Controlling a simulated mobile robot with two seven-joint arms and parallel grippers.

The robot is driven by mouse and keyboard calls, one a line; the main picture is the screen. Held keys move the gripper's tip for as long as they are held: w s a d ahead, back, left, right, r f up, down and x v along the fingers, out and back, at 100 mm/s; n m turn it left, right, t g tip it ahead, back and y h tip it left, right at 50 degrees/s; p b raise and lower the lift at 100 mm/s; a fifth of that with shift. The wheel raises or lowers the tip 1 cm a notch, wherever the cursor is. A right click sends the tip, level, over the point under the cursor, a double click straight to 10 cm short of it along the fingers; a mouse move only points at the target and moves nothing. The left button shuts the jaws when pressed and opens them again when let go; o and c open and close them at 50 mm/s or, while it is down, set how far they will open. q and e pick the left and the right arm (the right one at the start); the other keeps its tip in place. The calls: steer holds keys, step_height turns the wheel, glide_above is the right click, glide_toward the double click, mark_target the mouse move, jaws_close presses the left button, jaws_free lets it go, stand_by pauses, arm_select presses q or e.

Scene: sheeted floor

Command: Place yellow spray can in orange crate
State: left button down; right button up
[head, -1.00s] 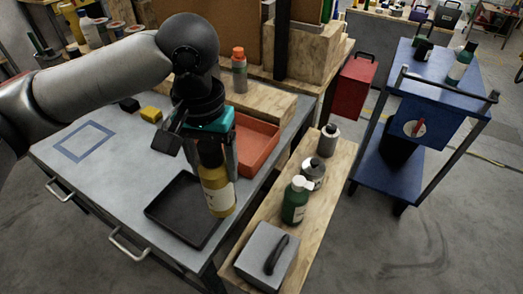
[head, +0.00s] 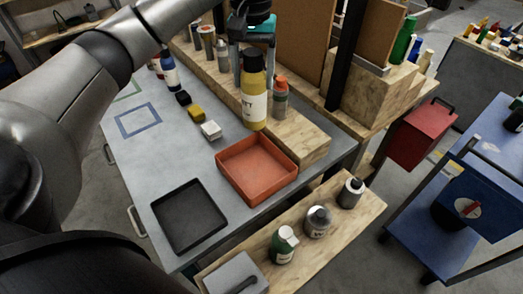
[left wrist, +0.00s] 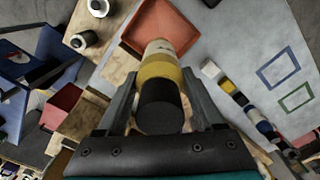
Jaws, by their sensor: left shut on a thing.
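The yellow spray can (head: 254,98), with a black cap and a pale label, hangs upright in my left gripper (head: 252,52). The gripper is shut around its upper part. In the head view the can appears just behind the orange crate (head: 285,181), in front of the wooden ledge. In the left wrist view the can (left wrist: 158,72) sits between the two fingers (left wrist: 162,105), its bottom pointing toward the orange crate (left wrist: 165,28). The crate is empty and stands on the grey table. My right gripper is in neither view.
A black tray (head: 189,216) lies left of the crate. White (head: 211,130) and yellow (head: 196,114) blocks lie behind it. A grey-green bottle with an orange cap (head: 280,98) stands close right of the can. Several bottles stand on the front plank (head: 335,222).

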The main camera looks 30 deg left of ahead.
mark_target(252, 102)
arm_select(q)
steer(key=f, duration=0.6)
steer(key=shift+s+f+b, duration=0.25)
steer(key=shift+s+b, duration=0.1)
steer(key=shift+b, duration=0.05)
step_height(252, 102, down, 7)
steer(key=shift+w+r+b, duration=0.1)
steer(key=shift+r+b, duration=0.05)
steer(key=shift+b, duration=0.2)
steer(key=shift+f, duration=0.25)
step_height(252, 102, down, 6)
steer(key=shift+r+b, duration=0.15)
steer(key=shift+b, duration=0.25)
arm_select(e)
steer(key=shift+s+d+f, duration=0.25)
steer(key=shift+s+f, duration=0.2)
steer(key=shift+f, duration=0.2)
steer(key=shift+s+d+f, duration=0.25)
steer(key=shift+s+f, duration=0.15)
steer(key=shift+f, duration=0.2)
arm_select(q)
steer(key=shift+d, duration=0.1)
jaws_free()
